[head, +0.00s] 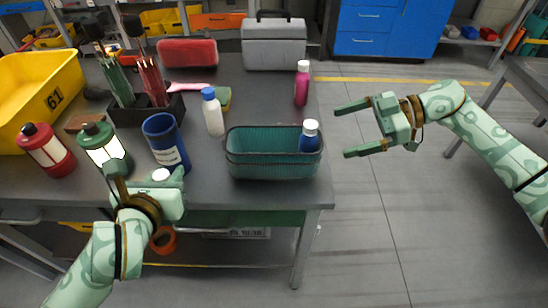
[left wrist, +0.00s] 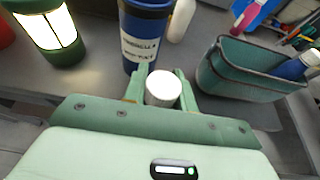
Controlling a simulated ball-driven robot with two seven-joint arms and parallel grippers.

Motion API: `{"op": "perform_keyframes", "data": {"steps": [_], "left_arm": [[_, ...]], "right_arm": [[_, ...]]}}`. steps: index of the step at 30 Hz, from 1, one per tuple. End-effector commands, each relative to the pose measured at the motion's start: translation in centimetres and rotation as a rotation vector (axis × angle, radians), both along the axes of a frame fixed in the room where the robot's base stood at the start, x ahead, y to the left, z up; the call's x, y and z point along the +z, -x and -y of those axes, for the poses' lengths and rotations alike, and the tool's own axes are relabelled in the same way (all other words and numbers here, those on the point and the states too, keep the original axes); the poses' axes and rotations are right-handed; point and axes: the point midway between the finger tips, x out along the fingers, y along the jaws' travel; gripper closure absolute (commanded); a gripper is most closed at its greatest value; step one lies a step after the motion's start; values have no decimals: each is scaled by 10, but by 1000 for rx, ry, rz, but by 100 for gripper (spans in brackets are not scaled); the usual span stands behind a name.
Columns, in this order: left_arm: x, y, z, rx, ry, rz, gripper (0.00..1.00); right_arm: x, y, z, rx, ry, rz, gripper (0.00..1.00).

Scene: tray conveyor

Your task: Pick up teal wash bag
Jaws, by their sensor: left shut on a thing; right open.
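The teal wash bag (head: 272,170) looks like an open-topped, ribbed rectangular holder with a dark rim. It stands at the table's front right corner, and a blue bottle with a white cap (head: 310,136) is in its right end. It also shows at the right of the left wrist view (left wrist: 240,88). My left gripper (head: 158,180) is at the table's front edge, left of the bag and apart from it. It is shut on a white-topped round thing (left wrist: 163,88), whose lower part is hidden. My right gripper (head: 352,130) is open and empty, right of the bag over the floor.
A blue umbrella canister (head: 165,142) and a lit green lantern (head: 104,150) stand close behind my left gripper. A white bottle with a blue cap (head: 213,115) and a pink bottle (head: 302,84) stand behind the bag. The floor right of the table is clear.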

Motion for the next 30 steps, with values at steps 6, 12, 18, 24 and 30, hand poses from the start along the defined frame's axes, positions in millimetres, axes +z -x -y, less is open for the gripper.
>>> {"op": "perform_keyframes", "data": {"steps": [6, 12, 18, 24, 30], "left_arm": [[-11, -1, 0, 0, 0, -7, 100], [-16, -1, 0, 0, 0, -10, 100], [-33, -2, 0, 0, 0, -21, 100], [-38, -3, 0, 0, 0, -25, 100], [-37, -3, 0, 0, 0, -24, 100]], "right_arm": [[-18, 0, -38, -1, -4, -11, 0], [-26, -1, -59, -4, -4, -9, 0], [-41, -2, -86, -2, -6, -10, 0], [-46, -3, -106, -4, -4, -8, 0], [-45, -3, -107, -6, -3, -6, 0]]}}
